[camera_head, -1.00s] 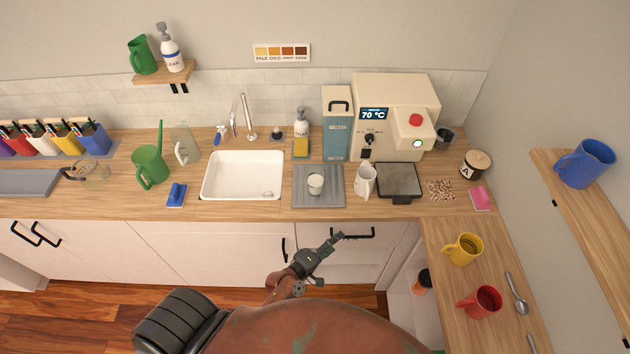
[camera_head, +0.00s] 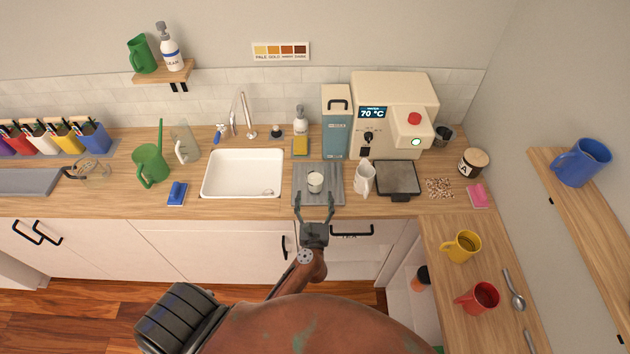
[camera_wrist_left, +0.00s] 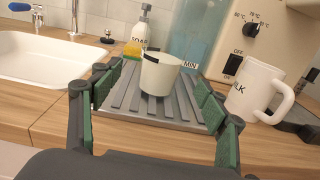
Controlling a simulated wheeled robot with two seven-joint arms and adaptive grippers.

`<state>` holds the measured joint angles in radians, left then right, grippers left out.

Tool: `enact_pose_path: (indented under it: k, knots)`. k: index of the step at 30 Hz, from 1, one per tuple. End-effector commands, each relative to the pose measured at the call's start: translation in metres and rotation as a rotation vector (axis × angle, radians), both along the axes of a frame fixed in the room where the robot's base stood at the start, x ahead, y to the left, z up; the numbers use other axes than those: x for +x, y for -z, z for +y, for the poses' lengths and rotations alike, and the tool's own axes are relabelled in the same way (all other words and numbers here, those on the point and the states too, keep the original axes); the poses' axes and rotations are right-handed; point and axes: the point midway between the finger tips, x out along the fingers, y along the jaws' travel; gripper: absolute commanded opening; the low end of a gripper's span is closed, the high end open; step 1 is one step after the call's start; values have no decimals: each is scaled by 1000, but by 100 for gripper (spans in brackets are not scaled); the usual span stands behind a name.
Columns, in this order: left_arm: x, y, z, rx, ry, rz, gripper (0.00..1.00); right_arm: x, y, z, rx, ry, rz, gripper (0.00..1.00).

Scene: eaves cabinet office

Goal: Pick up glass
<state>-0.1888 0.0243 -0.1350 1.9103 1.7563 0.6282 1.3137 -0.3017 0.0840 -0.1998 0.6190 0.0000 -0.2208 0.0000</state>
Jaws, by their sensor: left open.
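The glass (camera_head: 315,182) is a small whitish cup, upright on the grey ribbed drain mat (camera_head: 330,199) right of the sink. In the left wrist view the glass (camera_wrist_left: 160,74) stands on the mat ahead, between the two fingers but beyond their tips. My left gripper (camera_head: 315,199) is open and empty at the counter's front edge, with its fingers pointing at the glass and apart from it. It also shows in the left wrist view (camera_wrist_left: 149,108). My right gripper is not in view.
The white sink (camera_head: 242,174) lies to the left. A soap bottle (camera_head: 300,122), yellow sponge (camera_head: 300,146) and blue tank (camera_head: 336,134) stand behind the mat.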

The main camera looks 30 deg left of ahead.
Motion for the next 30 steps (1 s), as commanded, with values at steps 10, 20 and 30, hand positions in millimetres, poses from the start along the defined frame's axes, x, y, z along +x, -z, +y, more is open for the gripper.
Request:
enact_pose_path:
  k: [10, 20, 30]
  knots:
    - [29, 3, 18, -29, -16, -2, 68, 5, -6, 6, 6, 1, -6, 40]
    - [66, 5, 37, -27, -17, -2, 68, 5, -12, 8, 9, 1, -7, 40]
    - [68, 5, 38, -28, -16, -2, 63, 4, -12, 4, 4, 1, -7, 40]
